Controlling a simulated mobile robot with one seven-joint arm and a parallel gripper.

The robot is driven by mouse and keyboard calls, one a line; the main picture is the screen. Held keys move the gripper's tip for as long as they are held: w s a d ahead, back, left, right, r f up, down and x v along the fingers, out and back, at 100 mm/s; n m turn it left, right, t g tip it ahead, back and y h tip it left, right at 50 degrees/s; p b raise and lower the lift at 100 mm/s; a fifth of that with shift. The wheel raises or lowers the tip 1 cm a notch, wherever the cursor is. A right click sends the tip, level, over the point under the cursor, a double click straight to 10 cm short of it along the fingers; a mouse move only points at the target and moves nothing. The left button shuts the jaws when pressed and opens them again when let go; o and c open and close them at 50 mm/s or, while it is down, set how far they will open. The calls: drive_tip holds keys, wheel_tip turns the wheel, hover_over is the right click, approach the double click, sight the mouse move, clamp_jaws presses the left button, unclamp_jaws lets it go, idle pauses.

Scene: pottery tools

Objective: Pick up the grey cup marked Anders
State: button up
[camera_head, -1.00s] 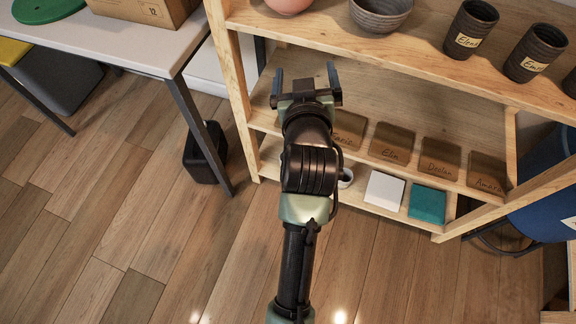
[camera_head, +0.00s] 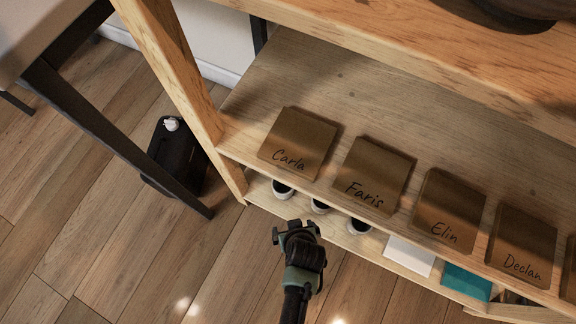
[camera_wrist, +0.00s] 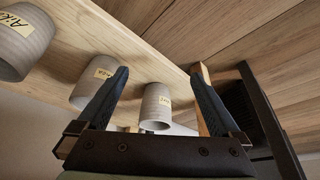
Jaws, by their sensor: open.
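Grey ridged cups with pale name labels show in the wrist view. One cup (camera_wrist: 22,45) at the left edge has a label that seems to read Aiko. A middle cup (camera_wrist: 88,86) is partly behind the left finger, and a third cup (camera_wrist: 155,112) appears between the fingers, farther off. Their labels are too small to read, so I cannot tell which is Anders. In the head view, small cups (camera_head: 283,189) stand on the bottom shelf. My gripper (camera_head: 294,227) is open and empty in front of that shelf; its fingers also show in the wrist view (camera_wrist: 157,76).
Brown name boards, including Carla (camera_head: 299,143) and Faris (camera_head: 373,176), lie on the shelf above. White (camera_head: 409,256) and teal (camera_head: 467,282) tiles lie right of the cups. A wooden post (camera_head: 176,70), table leg (camera_head: 115,140) and black box (camera_head: 178,157) are at left. Floor in front is clear.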

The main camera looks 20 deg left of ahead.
drive_tip(key=b, duration=0.5)
approach(283, 188)
drive_tip(key=shift+x, duration=1.15)
drive_tip(key=b+x, duration=0.2)
drive_tip(key=w+b+x, duration=0.1)
drive_tip(key=b+x, duration=0.1)
drive_tip(key=x, duration=0.1)
drive_tip(key=shift+a, duration=0.25)
drive_tip(key=shift+r, duration=0.15)
drive_tip(key=shift+c, duration=0.3)
drive_tip(key=c, duration=1.4)
